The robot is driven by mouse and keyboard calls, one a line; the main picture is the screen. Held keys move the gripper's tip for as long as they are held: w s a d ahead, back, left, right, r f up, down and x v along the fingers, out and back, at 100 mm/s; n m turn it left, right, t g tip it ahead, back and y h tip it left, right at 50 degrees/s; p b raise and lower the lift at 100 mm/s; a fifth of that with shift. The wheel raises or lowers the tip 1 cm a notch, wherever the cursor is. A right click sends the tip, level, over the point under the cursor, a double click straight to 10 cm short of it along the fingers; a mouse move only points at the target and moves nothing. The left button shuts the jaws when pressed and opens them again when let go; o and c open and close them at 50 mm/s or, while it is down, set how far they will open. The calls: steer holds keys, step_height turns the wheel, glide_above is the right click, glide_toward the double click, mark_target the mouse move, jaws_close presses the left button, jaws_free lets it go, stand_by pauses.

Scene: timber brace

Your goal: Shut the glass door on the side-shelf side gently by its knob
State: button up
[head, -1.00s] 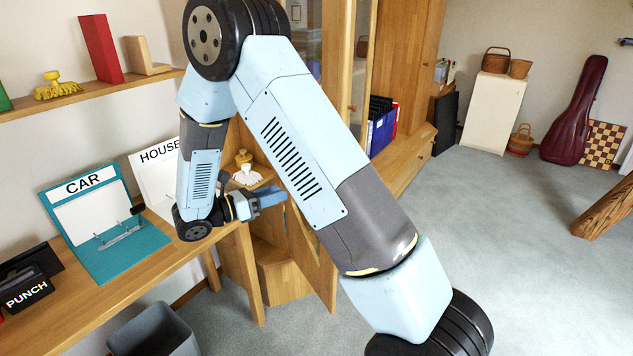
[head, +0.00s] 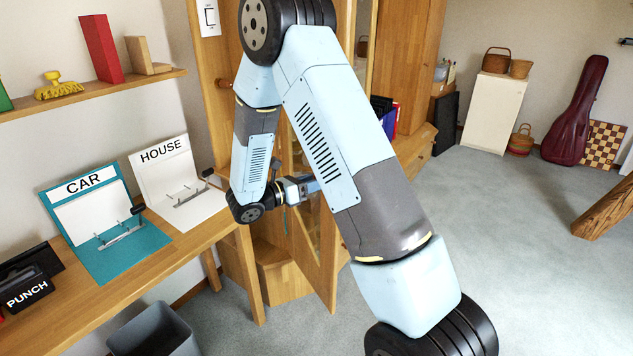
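The upper wooden-framed glass door (head: 346,25) of the cabinet stands behind my arm, and only part of its frame and a strip of glass show. A small dark round thing (head: 362,47), perhaps its knob, shows beside the frame. I cannot tell which of these belongs to the side-shelf door. My gripper (head: 316,186) points right at mid-height in front of the cabinet. Its blue fingertips are partly hidden behind my own arm, so their gap cannot be seen. I see nothing held.
A lower wooden door panel (head: 318,270) stands out from the cabinet. A desk (head: 130,270) with CAR (head: 108,222) and HOUSE (head: 180,185) binders lies left, under a wall shelf (head: 110,88). A grey bin (head: 155,332) stands below. The carpet at right is largely open.

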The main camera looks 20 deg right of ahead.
steer(key=shift+w+d, duration=0.1)
steer(key=shift+d, duration=0.2)
steer(key=shift+c, duration=0.2)
jaws_close()
steer(key=shift+a, duration=0.1)
